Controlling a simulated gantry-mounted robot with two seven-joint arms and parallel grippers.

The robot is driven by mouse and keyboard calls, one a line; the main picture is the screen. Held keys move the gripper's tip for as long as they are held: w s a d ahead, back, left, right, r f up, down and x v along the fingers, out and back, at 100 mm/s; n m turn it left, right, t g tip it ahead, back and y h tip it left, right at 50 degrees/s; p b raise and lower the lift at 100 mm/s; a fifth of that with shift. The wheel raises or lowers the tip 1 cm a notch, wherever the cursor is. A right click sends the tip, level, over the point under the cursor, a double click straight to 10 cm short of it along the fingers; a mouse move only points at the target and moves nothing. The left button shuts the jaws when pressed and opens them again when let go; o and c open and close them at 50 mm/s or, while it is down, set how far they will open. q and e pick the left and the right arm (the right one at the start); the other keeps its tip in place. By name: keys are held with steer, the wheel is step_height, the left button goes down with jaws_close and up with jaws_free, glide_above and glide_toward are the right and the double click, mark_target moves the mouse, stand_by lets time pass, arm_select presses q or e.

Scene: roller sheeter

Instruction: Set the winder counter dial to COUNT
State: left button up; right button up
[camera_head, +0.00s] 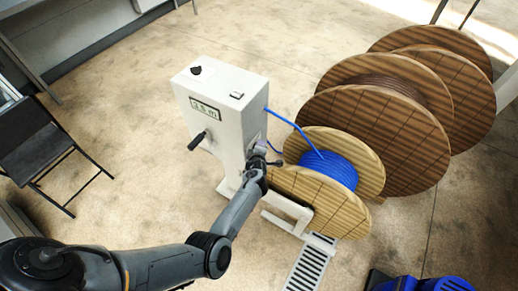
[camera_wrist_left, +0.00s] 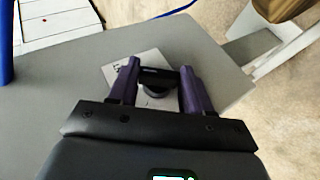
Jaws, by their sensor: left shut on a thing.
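The winder (camera_head: 228,125) is a pale grey upright box with a small green display on its front. In the left wrist view its grey side panel (camera_wrist_left: 60,95) carries a light label plate (camera_wrist_left: 118,68) with a black dial (camera_wrist_left: 152,90) on it. My left gripper (camera_head: 262,148) is at the winder's right side, and in the left wrist view its purple fingers (camera_wrist_left: 160,73) are closed on the dial from both sides. The plate's marks are too small and covered to read, so the dial's setting cannot be told. My right gripper is not in view.
A blue cable (camera_head: 291,122) runs from the winder to a wooden spool of blue cable (camera_head: 328,210) close to my left gripper. Large brown reels (camera_head: 375,135) stand behind. A black chair (camera_head: 45,150) is at the left. The floor left of the winder is clear.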

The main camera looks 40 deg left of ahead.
arm_select(q)
steer(key=o, duration=1)
steer(key=shift+o, duration=0.2)
